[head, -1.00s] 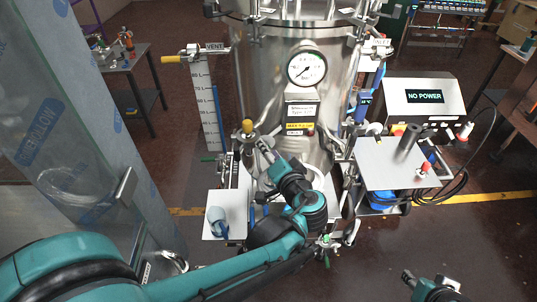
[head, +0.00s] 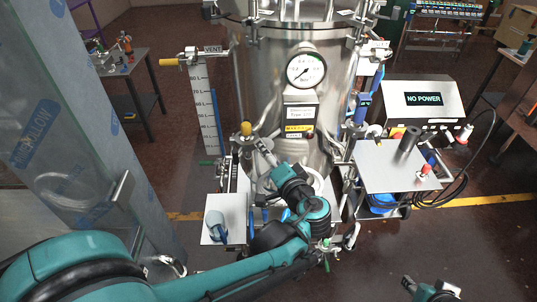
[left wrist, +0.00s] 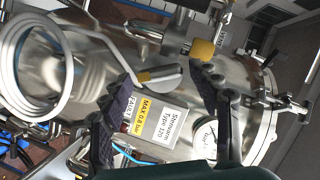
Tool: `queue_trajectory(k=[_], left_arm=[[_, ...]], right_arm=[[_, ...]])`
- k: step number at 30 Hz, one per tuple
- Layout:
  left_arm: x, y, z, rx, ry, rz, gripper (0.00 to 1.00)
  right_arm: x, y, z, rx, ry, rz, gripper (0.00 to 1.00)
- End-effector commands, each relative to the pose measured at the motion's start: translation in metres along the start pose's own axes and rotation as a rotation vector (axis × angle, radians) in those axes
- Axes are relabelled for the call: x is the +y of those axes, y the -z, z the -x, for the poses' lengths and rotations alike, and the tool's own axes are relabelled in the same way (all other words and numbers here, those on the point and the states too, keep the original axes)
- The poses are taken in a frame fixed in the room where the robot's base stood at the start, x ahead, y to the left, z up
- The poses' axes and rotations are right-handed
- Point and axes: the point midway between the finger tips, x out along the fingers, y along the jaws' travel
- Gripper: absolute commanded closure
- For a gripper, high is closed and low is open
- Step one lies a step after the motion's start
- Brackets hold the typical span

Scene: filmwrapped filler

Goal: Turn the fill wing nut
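A yellow-capped fitting (head: 246,129) stands on a steel pipe at the front left of the steel tank (head: 265,85). In the left wrist view the yellow part (left wrist: 202,50) lies just beyond the tip of one finger. I cannot make out a fill label or tell which part is the fill wing nut. My left gripper (head: 262,147) is beside this pipe, in front of the tank. In the left wrist view my left gripper (left wrist: 160,85) has its fingers wide apart with nothing between the tips. My right gripper (head: 430,288) is low at the right, partly cut off.
A pressure gauge (head: 305,71) and label plates sit on the tank. A yellow-handled VENT valve (head: 171,62) is at the left. A film-wrapped column (head: 60,140) stands close left. A NO POWER box (head: 424,99) and a side plate (head: 385,170) are at the right.

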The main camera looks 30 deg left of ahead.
Motion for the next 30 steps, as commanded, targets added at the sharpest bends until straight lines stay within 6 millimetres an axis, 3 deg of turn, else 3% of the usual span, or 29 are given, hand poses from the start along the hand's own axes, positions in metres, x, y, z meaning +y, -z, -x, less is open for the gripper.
queue_trajectory(k=[11,24,30], left_arm=[[0.000,0.001,0.006,0.003,0.001,-0.001,0.34],[0.001,0.002,0.089,0.007,-0.001,-0.002,0.34],[0.000,0.001,0.113,0.004,0.000,-0.001,0.34]], right_arm=[[0.000,0.000,0.000,0.000,0.000,0.000,0.60],[0.000,0.000,0.000,0.000,0.000,0.000,0.60],[0.000,0.000,0.000,0.000,0.000,0.000,0.60]])
